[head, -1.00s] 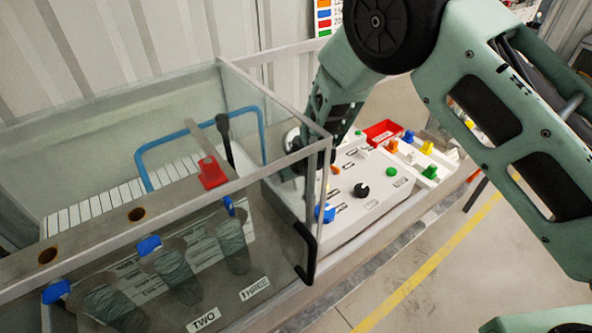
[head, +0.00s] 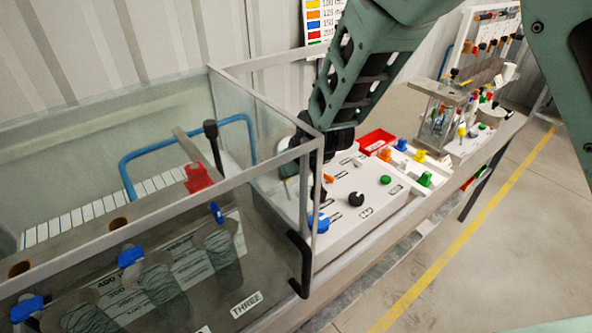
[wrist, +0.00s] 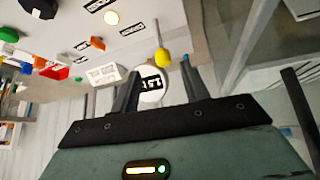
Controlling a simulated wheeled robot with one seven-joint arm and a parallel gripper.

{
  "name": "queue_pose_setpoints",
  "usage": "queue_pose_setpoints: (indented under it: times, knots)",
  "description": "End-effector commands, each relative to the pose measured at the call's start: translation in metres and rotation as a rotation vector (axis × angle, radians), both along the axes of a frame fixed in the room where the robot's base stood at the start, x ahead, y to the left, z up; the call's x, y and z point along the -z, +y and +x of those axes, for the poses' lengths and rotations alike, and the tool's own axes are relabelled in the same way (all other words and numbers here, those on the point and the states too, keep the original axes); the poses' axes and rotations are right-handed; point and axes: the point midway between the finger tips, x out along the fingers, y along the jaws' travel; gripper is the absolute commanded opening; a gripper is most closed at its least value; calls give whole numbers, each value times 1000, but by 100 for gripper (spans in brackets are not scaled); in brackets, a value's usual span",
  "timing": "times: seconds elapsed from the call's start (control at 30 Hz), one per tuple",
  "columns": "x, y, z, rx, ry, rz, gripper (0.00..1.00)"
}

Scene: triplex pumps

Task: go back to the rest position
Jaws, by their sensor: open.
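My gripper (wrist: 160,78) shows in the wrist view with its two dark fingers apart. A yellow knob on a thin stem (wrist: 161,56) and a round white label (wrist: 151,84) show in line with the gap between the fingers; nothing is clearly gripped. In the head view my green forearm comes down from the top to a dark wrist behind the near right corner of the glass tank (head: 316,141). The fingertips are hard to make out there.
The tank has a red handle (head: 199,178) and blue taps. Right of it a white control panel (head: 345,215) carries coloured knobs, with a red tray (head: 376,141) behind. More apparatus (head: 440,110) stands farther along the bench. Floor at right is clear.

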Motion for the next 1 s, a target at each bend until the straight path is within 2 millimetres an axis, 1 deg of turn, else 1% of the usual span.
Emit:
queue_pose_setpoints:
  times: [0.43,0.47,0.57,0.67,0.7,0.8,0.9,1.0]
  knots:
    - [0,0,0,0,1,0,46]
    - [-3,-6,1,9,6,1,46]
    - [-13,-35,-2,46,38,5,46]
    - [-31,-87,-13,114,97,15,46]
    - [-39,-111,-22,143,126,17,46]
    - [-55,-163,-49,209,191,19,46]
    - [-65,-197,-73,254,237,14,46]
    - [-72,-222,-94,289,269,8,46]
